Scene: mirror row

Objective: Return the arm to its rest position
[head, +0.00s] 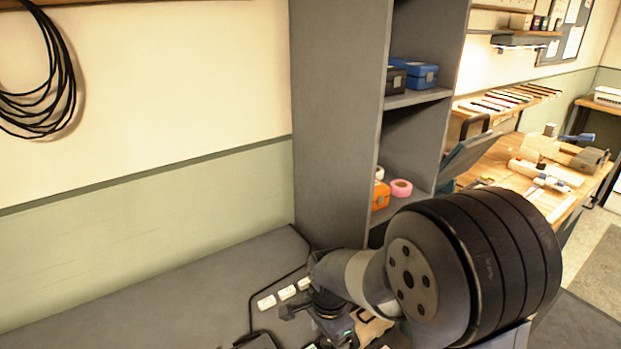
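My arm (485,262) reaches in from the lower right of the head view, its large dark round joint close to the camera. A pale grey link runs left from it. My gripper (312,312) is at the lower middle, over the grey bench top (185,305). It is small, dark and partly cut off by the bottom edge. I cannot tell whether its fingers are open or shut, or whether it holds anything.
Small white blocks (287,292) and a dark cable lie left of my gripper. A tall grey shelf unit (338,115) stands behind, holding blue (422,75) and orange (380,196) boxes and a pink roll (401,187). A cluttered wooden workbench (485,165) is at right. The bench's left is clear.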

